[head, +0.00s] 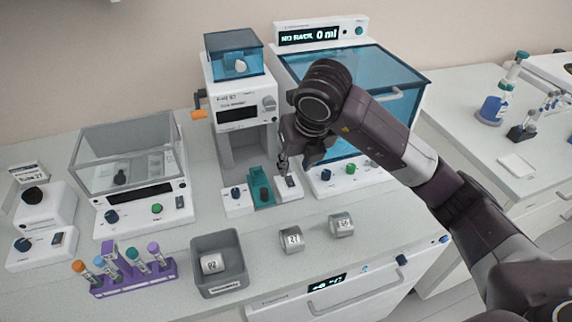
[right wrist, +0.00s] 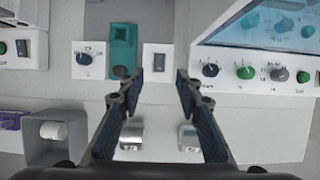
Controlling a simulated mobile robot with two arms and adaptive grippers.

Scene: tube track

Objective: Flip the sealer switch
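The tall white machine (head: 243,100) in the middle of the head view, with a blue clear top and an orange side handle, appears to be the sealer; its label is too small to read surely. A dark rocker switch (head: 291,181) sits on its right front foot, and it also shows in the right wrist view (right wrist: 158,61). My right gripper (head: 284,164) is over this foot, close to the switch. In the right wrist view the gripper (right wrist: 160,82) is open and empty, its fingers either side of the switch's line. Contact cannot be told. My left gripper is out of view.
A teal slide (head: 262,193) and a dark blue knob (head: 236,192) are left of the switch. The blue-lidded machine (head: 352,171) stands close on the right. Two labelled rolls (head: 292,239) and a grey bin (head: 219,288) are in front. A purple tube rack (head: 133,280) is at left.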

